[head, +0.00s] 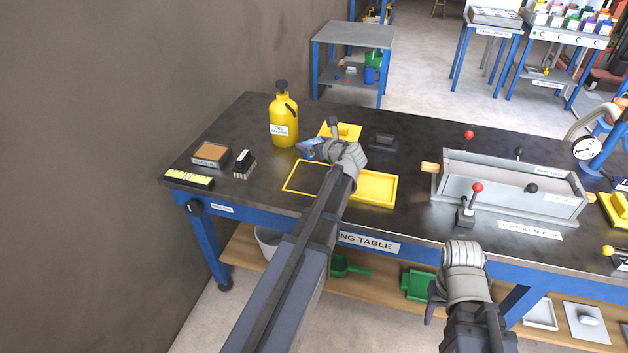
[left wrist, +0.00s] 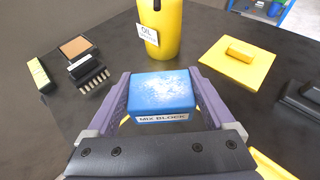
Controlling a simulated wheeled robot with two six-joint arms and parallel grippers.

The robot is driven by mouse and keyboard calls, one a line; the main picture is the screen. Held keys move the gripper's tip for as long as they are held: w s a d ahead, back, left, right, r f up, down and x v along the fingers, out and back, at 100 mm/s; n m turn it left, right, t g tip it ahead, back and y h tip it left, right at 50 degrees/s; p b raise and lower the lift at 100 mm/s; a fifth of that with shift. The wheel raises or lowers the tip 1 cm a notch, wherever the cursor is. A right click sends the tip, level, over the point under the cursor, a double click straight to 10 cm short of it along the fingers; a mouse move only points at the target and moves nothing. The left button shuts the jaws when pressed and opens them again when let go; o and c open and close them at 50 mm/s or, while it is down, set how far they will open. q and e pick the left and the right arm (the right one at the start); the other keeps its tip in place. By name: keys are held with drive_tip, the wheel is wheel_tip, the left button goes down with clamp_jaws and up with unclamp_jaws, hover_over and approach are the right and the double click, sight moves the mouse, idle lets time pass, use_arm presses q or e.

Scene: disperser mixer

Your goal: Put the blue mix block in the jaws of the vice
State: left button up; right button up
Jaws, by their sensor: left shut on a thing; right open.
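The blue mix block (left wrist: 163,92) is between the two purple fingers of my left gripper (left wrist: 160,85), with its white "MIX BLOCK" label facing the wrist camera. The left gripper is shut on it. In the head view the block (head: 309,148) shows partly behind my left wrist, over the table near the yellow oil bottle, and I cannot tell its height. My right gripper (head: 434,302) is open, low in front of the table's front edge, its fingertips hard to see. I cannot identify the vice for sure in either view.
The yellow oil bottle (head: 283,117), a brush (head: 244,163) and a brown-topped block (head: 210,154) stand at the left. A yellow tray (head: 376,188) and a small dark fixture (head: 383,142) are close by. A long grey trough with levers (head: 510,190) occupies the right.

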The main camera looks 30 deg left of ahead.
sight(313, 177)
use_arm(q)
drive_tip(key=shift+f+b, duration=4.85)
drive_tip(key=shift+f, duration=0.05)
drive_tip(key=shift+f, duration=0.2)
drive_tip(key=o, duration=1.5)
drive_tip(key=shift+o, duration=0.2)
drive_tip(key=shift+r, duration=0.15)
drive_tip(key=shift+s+d+r, duration=0.2)
drive_tip(key=shift+d+r, duration=0.05)
drive_tip(key=p+v, duration=0.4)
drive_tip(key=v, duration=0.6)
drive_tip(key=shift+s+d+r, duration=0.1)
drive_tip(key=shift+d, duration=0.05)
drive_tip(key=shift+s+d+r+p, duration=0.1)
drive_tip(key=shift+s+d+p, duration=0.2)
drive_tip(key=shift+d, duration=0.15)
